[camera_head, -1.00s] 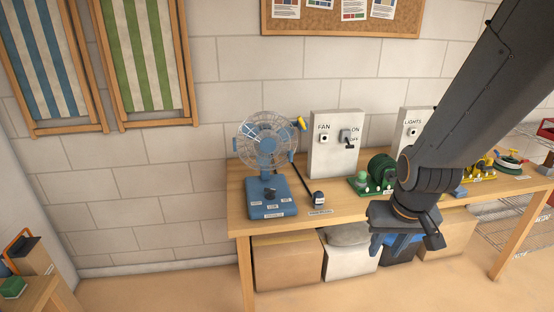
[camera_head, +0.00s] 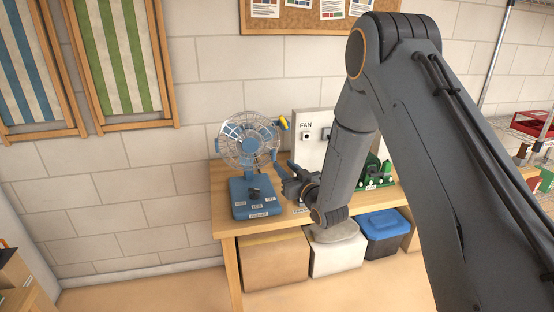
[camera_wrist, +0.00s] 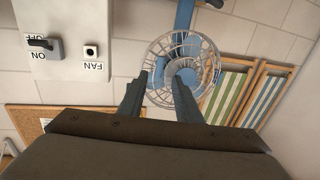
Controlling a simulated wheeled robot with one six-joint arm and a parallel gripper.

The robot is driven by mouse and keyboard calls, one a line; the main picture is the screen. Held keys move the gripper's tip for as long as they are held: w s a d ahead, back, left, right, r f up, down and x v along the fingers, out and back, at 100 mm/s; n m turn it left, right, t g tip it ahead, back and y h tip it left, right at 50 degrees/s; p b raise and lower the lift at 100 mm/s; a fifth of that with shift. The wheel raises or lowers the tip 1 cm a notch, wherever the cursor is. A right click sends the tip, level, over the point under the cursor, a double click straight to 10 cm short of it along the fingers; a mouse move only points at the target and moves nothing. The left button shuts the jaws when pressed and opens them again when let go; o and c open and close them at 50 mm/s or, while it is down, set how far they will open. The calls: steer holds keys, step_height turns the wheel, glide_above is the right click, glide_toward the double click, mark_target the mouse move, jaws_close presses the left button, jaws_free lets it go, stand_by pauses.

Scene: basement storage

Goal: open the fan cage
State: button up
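The blue desk fan stands on the wooden workbench, with its base (camera_head: 254,196) at the front. Its round wire cage (camera_head: 249,139) faces the room and looks closed. A yellow piece (camera_head: 283,122) sticks out at the cage's upper right. My gripper (camera_head: 283,170) is just right of the fan, below cage height, and appears apart from it. In the wrist view, which is upside down, my gripper's two fingers (camera_wrist: 157,80) are spread with nothing between them. The cage (camera_wrist: 185,70) lies beyond their tips.
A white FAN panel (camera_head: 307,124) stands behind my gripper; its switch (camera_wrist: 40,44) shows in the wrist view. Green items (camera_head: 372,173) lie right of my arm. A box (camera_head: 275,258) and a blue-lidded bin (camera_head: 384,233) sit under the bench (camera_head: 228,226). Folded deck chairs (camera_head: 120,65) hang at left.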

steer(key=p+x, duration=0.2)
steer(key=x, duration=0.5)
jaws_close()
